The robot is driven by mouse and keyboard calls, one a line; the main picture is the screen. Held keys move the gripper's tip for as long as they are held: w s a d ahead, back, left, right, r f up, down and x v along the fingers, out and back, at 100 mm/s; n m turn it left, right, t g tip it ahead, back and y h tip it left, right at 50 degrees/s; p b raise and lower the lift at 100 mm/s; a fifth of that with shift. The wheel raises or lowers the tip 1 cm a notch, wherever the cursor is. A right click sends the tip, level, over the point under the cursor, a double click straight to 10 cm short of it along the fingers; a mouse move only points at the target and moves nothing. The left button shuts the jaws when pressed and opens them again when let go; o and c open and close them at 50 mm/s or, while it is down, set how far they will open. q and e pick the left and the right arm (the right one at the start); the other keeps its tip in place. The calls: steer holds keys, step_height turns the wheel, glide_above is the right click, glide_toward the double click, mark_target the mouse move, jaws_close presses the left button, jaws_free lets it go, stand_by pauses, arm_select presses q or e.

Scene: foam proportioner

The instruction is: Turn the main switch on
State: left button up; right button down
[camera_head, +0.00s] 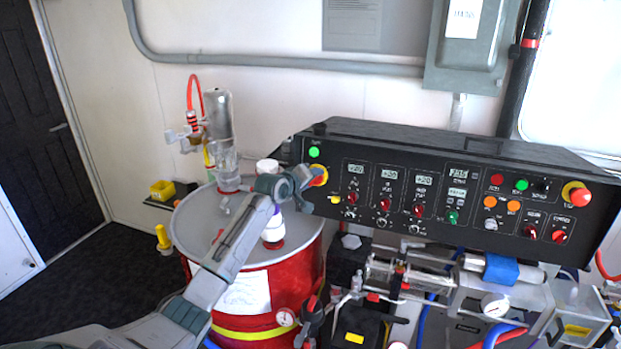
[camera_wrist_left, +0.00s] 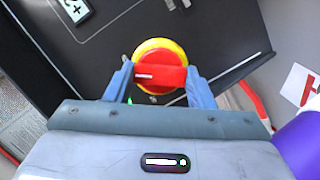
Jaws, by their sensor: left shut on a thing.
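The main switch is a red rotary handle on a yellow round base (camera_wrist_left: 160,68) on the black control panel. In the left wrist view it sits between my left gripper's (camera_wrist_left: 160,88) two fingers, which are shut on the red handle. A white mark on the handle points to the left in that view. In the head view the switch (camera_head: 319,176) shows at the panel's left end, partly hidden by my left gripper (camera_head: 308,178). My right gripper is not in view.
The black panel (camera_head: 335,225) carries displays, knobs and lit buttons. A green light (camera_head: 314,152) glows above the switch. A red drum (camera_head: 310,256) with a pump stands below my left arm. A red and yellow emergency button (camera_head: 577,195) is at the far right.

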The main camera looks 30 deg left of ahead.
arm_select(q)
steer(key=shift+m, duration=0.6)
steer(key=shift+f+y, duration=0.1)
steer(key=shift+y, duration=0.2)
steer(key=o, duration=1)
steer(key=shift+s, duration=0.1)
steer(key=shift+r+b+v, duration=0.2)
steer(key=shift+b+v, duration=1.8)
steer(key=shift+v, duration=3.35)
steer(key=shift+f, duration=0.1)
